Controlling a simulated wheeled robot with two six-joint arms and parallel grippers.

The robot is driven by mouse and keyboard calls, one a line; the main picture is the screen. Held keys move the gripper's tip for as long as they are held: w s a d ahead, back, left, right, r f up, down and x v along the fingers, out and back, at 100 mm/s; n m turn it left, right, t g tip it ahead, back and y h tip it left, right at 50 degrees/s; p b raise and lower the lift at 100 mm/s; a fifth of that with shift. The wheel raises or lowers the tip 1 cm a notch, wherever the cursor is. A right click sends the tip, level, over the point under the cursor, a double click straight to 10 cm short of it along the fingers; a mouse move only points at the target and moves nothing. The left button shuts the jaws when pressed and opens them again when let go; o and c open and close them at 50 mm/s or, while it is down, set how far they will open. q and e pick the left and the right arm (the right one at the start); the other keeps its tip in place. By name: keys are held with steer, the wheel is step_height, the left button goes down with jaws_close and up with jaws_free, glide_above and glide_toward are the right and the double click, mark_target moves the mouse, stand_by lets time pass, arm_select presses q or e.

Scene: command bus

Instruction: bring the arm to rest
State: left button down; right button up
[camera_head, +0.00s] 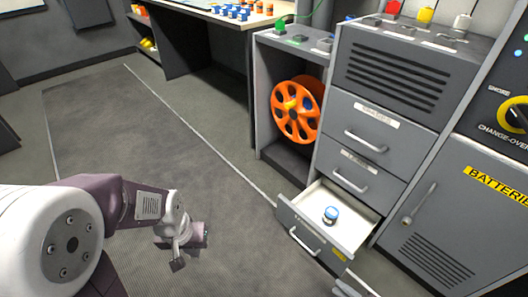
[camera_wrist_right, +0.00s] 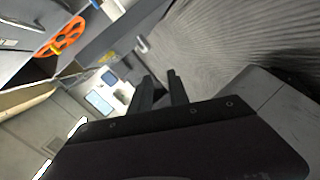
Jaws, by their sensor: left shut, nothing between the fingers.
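My left arm comes in from the left in the head view, bent over the dark floor mat. Its gripper (camera_head: 178,262) hangs in free air left of the open drawer, shut and empty. My right gripper (camera_wrist_right: 161,84) shows in the right wrist view with its two dark fingers apart and nothing visible between them. I cannot make out the right gripper in the head view.
The lowest drawer (camera_head: 303,235) of the grey cabinet (camera_head: 373,130) stands open with a blue-and-white round item (camera_head: 331,215) inside. An orange reel (camera_head: 297,110) sits in the bay beside it. A batteries cabinet (camera_head: 455,215) stands right. The floor mat (camera_head: 130,130) is clear.

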steer(key=w+a+r+n+g+y+p, duration=0.1)
steer(key=w+r+n+g+p, duration=0.1)
steer(key=w+r+n+g, duration=0.45)
steer(key=w+r+n+g+y+p, duration=0.1)
steer(key=w+r+n+g, duration=0.15)
steer(key=r+n, duration=0.55)
steer(key=s+a+r+n+g+h+p, duration=0.1)
steer(key=a+r+n+g+h, duration=0.15)
steer(key=a+r+n, duration=0.5)
steer(key=a+r+n+g+h+p, duration=0.2)
steer(key=a+r+n+h, duration=0.15)
steer(key=r+n, duration=0.55)
steer(key=s+d+r+n+t+h, duration=0.1)
steer(key=s+r+n+t+h, duration=0.35)
steer(key=n, duration=1.05)
step_height(320, 180, up, 38)
steer(key=d+n+g+p, duration=0.1)
steer(key=n+p, duration=0.3)
steer(key=p, duration=3.4)
steer(key=shift+s+f+n, duration=0.15)
steer(key=shift+n, duration=0.25)
